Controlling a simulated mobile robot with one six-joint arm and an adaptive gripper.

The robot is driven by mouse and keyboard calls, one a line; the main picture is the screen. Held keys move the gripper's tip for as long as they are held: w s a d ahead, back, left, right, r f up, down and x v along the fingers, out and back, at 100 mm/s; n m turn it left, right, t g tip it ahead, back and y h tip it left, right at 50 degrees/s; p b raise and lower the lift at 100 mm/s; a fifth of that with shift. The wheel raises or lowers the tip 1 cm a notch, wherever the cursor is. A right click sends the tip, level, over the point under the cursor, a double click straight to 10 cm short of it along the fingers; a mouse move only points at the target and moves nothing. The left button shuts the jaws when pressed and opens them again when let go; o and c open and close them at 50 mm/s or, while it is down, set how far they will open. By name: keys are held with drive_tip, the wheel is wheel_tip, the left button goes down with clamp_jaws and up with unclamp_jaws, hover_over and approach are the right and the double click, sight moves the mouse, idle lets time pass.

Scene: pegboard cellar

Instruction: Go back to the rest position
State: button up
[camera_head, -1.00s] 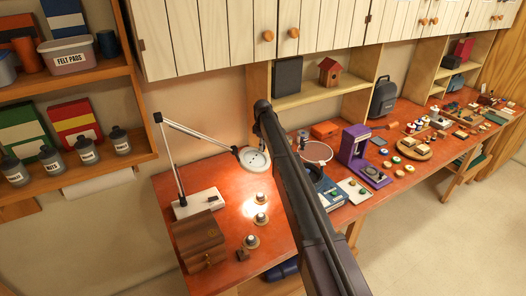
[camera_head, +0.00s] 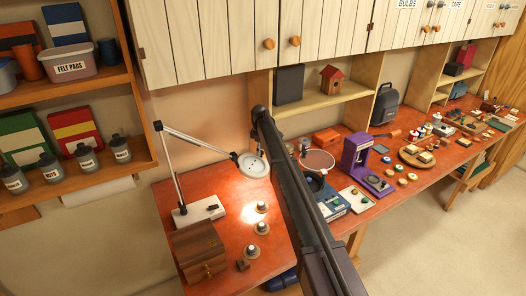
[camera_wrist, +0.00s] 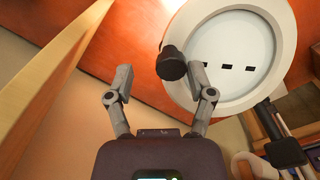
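My gripper (camera_wrist: 161,78) shows in the wrist view with its two grey fingers spread wide apart. It is open, and neither finger is closed on anything. A dark round knob-like piece (camera_wrist: 172,64) shows between the fingertips, near the right one. I cannot tell how far beyond the fingers it is. In the head view my arm crosses the middle of the picture, and the gripper itself is hidden there.
The white lamp head (camera_head: 255,164) is close to my arm and fills the wrist view's upper right (camera_wrist: 232,55). The red-brown bench (camera_head: 222,230) holds small bulb-like pieces, a wooden box (camera_head: 198,250) and a purple machine (camera_head: 357,155). Open floor (camera_head: 430,245) lies right.

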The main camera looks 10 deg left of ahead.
drive_tip(key=shift+s+r, duration=0.1)
drive_tip(key=shift+s, duration=0.2)
drive_tip(key=s+d+m, duration=0.8)
drive_tip(key=s+d, duration=1.2)
drive_tip(key=d, duration=0.1)
drive_tip(key=s+d+m, duration=0.4)
drive_tip(key=s+d, duration=0.3)
drive_tip(key=s, duration=0.5)
drive_tip(key=s+d+m, duration=0.5)
drive_tip(key=s+d, duration=0.2)
drive_tip(key=s, duration=0.6)
wheel_tip(320, 180, down, 9)
drive_tip(key=s+b, duration=0.1)
drive_tip(key=b, duration=0.7)
drive_tip(key=shift+s+r+b, duration=0.15)
drive_tip(key=shift+s+b, duration=0.2)
drive_tip(key=shift+s, duration=0.05)
drive_tip(key=shift+c, duration=0.9)
